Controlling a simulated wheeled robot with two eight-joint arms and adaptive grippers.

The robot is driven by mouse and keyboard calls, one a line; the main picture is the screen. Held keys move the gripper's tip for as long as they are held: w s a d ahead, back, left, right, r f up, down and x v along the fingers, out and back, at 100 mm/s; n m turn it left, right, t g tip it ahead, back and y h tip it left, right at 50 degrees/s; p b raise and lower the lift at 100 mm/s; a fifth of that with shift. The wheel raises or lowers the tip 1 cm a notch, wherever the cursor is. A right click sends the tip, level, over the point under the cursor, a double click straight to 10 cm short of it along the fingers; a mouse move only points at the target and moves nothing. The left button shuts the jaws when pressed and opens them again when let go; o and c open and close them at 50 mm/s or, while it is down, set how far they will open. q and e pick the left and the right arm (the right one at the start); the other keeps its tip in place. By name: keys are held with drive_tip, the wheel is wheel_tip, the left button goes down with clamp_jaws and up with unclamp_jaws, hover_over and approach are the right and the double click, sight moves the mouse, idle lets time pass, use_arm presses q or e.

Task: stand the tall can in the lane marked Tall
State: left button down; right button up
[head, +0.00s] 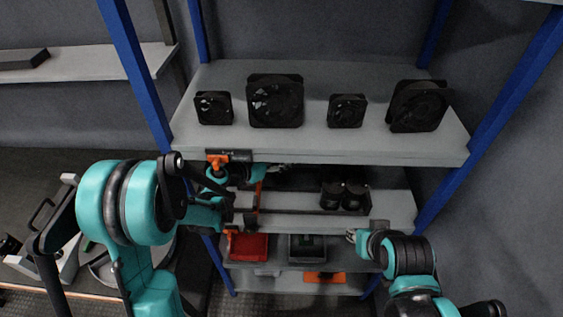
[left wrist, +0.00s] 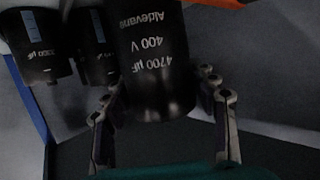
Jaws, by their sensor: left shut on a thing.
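A black can (left wrist: 155,50) with white print reading Aldevane, 400 V, 4700 µF fills the middle of the left wrist view. Its print is upside down there, and its upper part runs out of the picture. My left gripper (left wrist: 158,84) is shut on it, one finger on each side. In the head view the upper shelf and my left arm hide most of this gripper and can. I cannot tell whether the can touches the shelf. I can read no lane marking. My right gripper (head: 353,236) is by the middle shelf's front edge; its finger state is unclear.
Two black cans (head: 343,195) stand on the middle shelf (head: 397,207); two cans (left wrist: 60,48) show beside the held one. Several black fans stand on the upper shelf (head: 330,145), close overhead. A red bin (head: 249,246) and a dark bin (head: 307,247) sit below.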

use_arm(q)
drive_tip(key=shift+f+b, duration=0.4)
drive_tip(key=shift+f, duration=0.85)
drive_tip(key=shift+f, duration=0.15)
drive_tip(key=shift+c, duration=2.4)
unclamp_jaws()
